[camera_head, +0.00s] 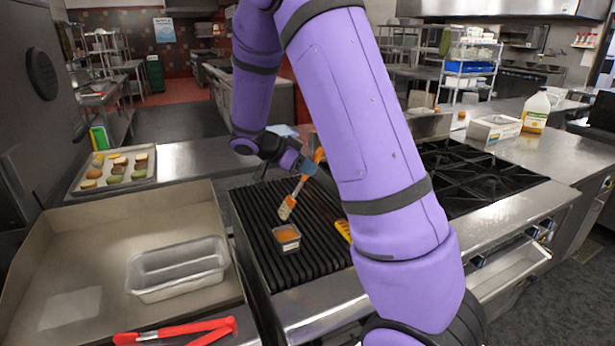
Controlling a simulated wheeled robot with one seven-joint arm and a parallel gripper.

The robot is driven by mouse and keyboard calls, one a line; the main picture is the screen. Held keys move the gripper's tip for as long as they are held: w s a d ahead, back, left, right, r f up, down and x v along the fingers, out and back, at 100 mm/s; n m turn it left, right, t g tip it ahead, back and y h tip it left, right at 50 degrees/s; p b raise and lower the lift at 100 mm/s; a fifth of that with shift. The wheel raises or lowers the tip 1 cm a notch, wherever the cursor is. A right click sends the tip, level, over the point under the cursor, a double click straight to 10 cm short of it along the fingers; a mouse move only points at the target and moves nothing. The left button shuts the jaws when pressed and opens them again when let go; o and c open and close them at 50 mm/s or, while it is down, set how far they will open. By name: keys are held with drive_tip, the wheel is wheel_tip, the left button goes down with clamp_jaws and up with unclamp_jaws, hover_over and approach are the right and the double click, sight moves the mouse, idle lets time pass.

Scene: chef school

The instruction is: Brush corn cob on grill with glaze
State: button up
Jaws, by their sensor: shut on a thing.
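My gripper (308,166) is shut on a basting brush (297,190) with orange parts, above the black ribbed grill (262,222). The brush slants down, and its pale bristle end is just above and behind a small square container of orange glaze (287,237). I cannot tell whether the bristles touch the container. The container sits on the grill bars. The yellow corn cob (343,230) lies on the grill right of the container, partly hidden by my arm.
An empty metal loaf pan (178,270) stands in a steel tray area at left, with red-handled tongs (180,333) in front. A tray of food pieces (80,181) lies behind. Black burner grates (480,178), a white box (494,128) and a jug (536,110) are at right.

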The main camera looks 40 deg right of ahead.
sight(302, 185)
drive_tip(key=shift+f, duration=2.9)
drive_tip(key=shift+f, duration=0.55)
drive_tip(key=shift+r, duration=0.1)
drive_tip(key=shift+r, duration=3.45)
drive_tip(key=shift+w, duration=0.1)
drive_tip(key=shift+w+f+n+t, duration=0.15)
drive_tip(key=shift+w+n+t, duration=0.1)
drive_tip(key=shift+n+t, duration=0.05)
drive_tip(key=w+a+f+n+t+y, duration=0.1)
drive_tip(key=w+a+f+n+t, duration=0.2)
drive_tip(key=w+a+n+t, duration=0.3)
drive_tip(key=w+a+f+n+t+y, duration=0.2)
drive_tip(key=w+a+f+n+t, duration=0.1)
drive_tip(key=w+a+n+t, duration=0.3)
drive_tip(key=w+a+n+t+y, duration=0.2)
drive_tip(key=w+a+n+y, duration=0.1)
drive_tip(key=a+n, duration=0.3)
drive_tip(key=shift+a+f+y, duration=0.35)
drive_tip(key=shift+a+y, duration=0.25)
drive_tip(key=shift+a, duration=0.05)
